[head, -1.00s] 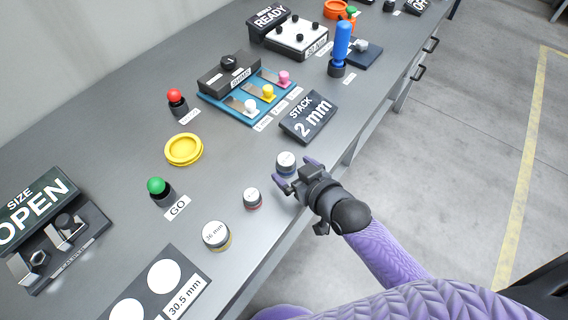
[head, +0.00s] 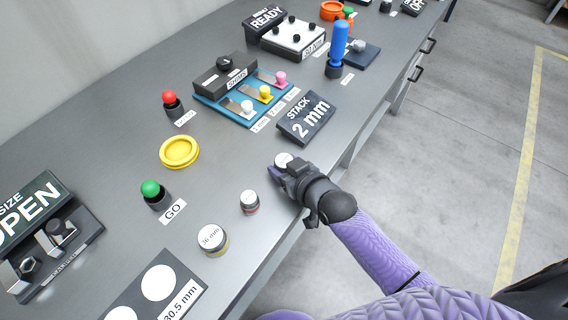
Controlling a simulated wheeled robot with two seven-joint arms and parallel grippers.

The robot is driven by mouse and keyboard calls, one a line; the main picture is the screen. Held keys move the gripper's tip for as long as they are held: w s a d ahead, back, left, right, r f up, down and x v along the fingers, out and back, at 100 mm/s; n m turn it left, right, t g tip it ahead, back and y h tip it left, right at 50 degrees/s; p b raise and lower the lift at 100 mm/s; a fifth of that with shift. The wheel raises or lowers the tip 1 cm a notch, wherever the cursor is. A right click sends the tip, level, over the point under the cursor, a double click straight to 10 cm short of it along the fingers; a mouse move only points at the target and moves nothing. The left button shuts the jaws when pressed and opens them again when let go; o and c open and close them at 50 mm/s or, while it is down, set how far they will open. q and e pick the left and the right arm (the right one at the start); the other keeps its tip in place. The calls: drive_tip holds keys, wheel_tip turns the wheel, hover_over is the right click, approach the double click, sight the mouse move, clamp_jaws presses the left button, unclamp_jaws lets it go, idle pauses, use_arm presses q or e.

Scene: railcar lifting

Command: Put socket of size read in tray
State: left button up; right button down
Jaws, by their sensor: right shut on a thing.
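My right gripper (head: 281,170) is shut on a socket (head: 284,159) with a white top, near the bench's front edge. The gripper hides most of it, and its label cannot be read. A small socket with a red band (head: 250,202) stands to the left of the gripper. A larger socket with a yellow band (head: 213,240), marked 36 mm, stands further left. A yellow round tray (head: 179,152) lies empty on the bench. The size display (head: 32,210) reads OPEN, above a metal jaw gauge (head: 52,246). My left gripper is not in view.
A green button (head: 152,190) marked GO and a red button (head: 171,101) stand on the bench. A plate with white circles (head: 174,304) reads 30.5 mm. Behind are shim levers (head: 243,93), a STACK 2 mm display (head: 307,118) and a blue-handled tool (head: 339,46).

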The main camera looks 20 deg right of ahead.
wheel_tip(320, 180, up, 10)
drive_tip(key=p, duration=0.4)
drive_tip(key=shift+r+p, duration=0.1)
drive_tip(key=shift+p, duration=0.2)
wheel_tip(320, 180, up, 17)
drive_tip(key=s+d+m+h+b, duration=0.2)
drive_tip(key=d+m+h+b, duration=0.1)
drive_tip(key=m+h+b, duration=0.15)
drive_tip(key=n+y+p, duration=0.5)
hover_over(285, 161)
drive_tip(key=shift+m+h, duration=0.25)
wheel_tip(285, 161, down, 17)
drive_tip(key=shift+r, duration=0.2)
drive_tip(key=shift+f+b, duration=0.3)
drive_tip(key=shift+f, duration=0.05)
wheel_tip(285, 161, down, 9)
drive_tip(key=b, duration=0.3)
drive_tip(key=shift+b, duration=0.4)
drive_tip(key=shift+f, duration=0.25)
